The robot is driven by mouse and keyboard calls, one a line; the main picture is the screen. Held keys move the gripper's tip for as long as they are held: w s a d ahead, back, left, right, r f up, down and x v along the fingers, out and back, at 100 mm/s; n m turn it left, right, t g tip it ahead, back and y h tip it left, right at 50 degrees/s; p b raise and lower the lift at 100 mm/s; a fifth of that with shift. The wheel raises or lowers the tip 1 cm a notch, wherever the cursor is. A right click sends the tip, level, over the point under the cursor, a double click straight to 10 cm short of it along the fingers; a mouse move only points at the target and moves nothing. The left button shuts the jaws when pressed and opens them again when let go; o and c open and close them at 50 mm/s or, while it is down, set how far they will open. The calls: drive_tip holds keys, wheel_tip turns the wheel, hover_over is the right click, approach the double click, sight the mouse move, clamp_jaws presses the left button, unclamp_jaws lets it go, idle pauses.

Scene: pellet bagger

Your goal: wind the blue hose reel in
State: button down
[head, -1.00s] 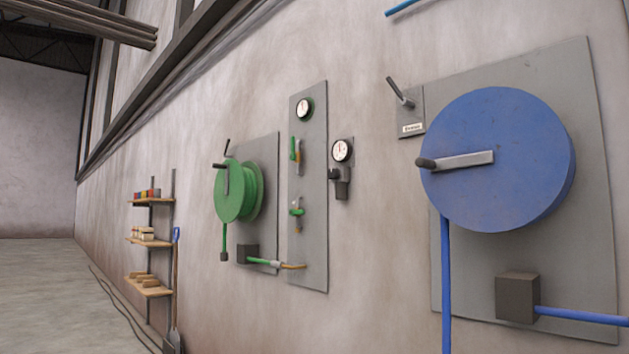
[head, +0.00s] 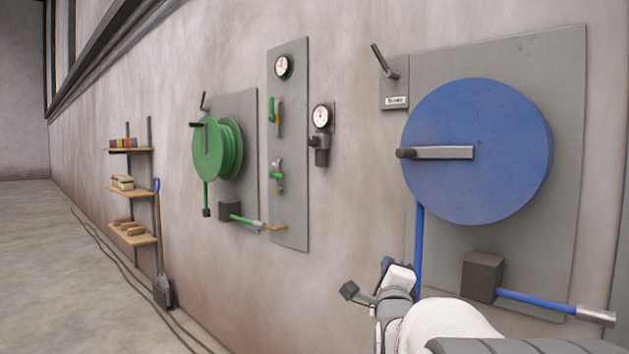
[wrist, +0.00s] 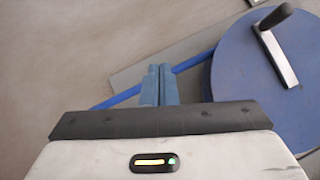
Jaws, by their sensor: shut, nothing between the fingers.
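The blue hose reel (head: 500,180) is mounted on a grey wall plate (head: 560,75) at the right of the head view. Its crank arm (head: 445,153) points left and ends in a dark knob (head: 406,153). Blue hose (head: 419,240) runs down from the reel's left side. A brake lever (head: 383,60) on a labelled plate tilts up and left. My gripper (head: 387,263) is shut and empty, below and left of the reel. In the wrist view my closed fingers (wrist: 160,72) appear left of the reel (wrist: 240,75), with the crank knob (wrist: 274,17) at upper right.
A dark box (head: 483,277) below the reel has blue hose leading to a grey end piece (head: 596,316). Further left are a valve panel (head: 290,200), a gauge (head: 322,117), a green reel (head: 210,150), wall shelves (head: 128,189) and a shovel (head: 162,290).

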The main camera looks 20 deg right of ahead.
drive_tip(key=s+d+r+m+t+h+p, duration=0.1)
drive_tip(key=s+d+r+m+h, duration=0.15)
drive_tip(key=r, duration=0.35)
drive_tip(key=s+d+r+m+t+h+p, duration=0.1)
drive_tip(key=s+d+r+m+h, duration=0.15)
drive_tip(key=r+m, duration=0.2)
drive_tip(key=p, duration=0.2)
approach(411, 154)
drive_tip(key=w+d+r, duration=0.1)
drive_tip(key=w+d, duration=0.3)
drive_tip(key=shift+w+a+r, duration=0.15)
drive_tip(key=shift+w+r, duration=0.15)
drive_tip(key=shift+r, duration=0.45)
drive_tip(key=shift+f+h+b, duration=0.1)
drive_tip(key=shift+h+b, duration=0.3)
drive_tip(key=shift+b, duration=0.8)
drive_tip(key=shift+w+m+b, duration=0.1)
drive_tip(key=shift+m+b, duration=0.4)
drive_tip(key=shift+b, duration=0.05)
drive_tip(key=shift+r+m+h+b, duration=0.5)
drive_tip(key=shift+m+h+b, duration=0.1)
drive_tip(key=shift+b, duration=0.15)
drive_tip(key=shift+w+r+g, duration=0.1)
drive_tip(key=shift+r+g, duration=0.2)
drive_tip(key=shift+g, duration=0.1)
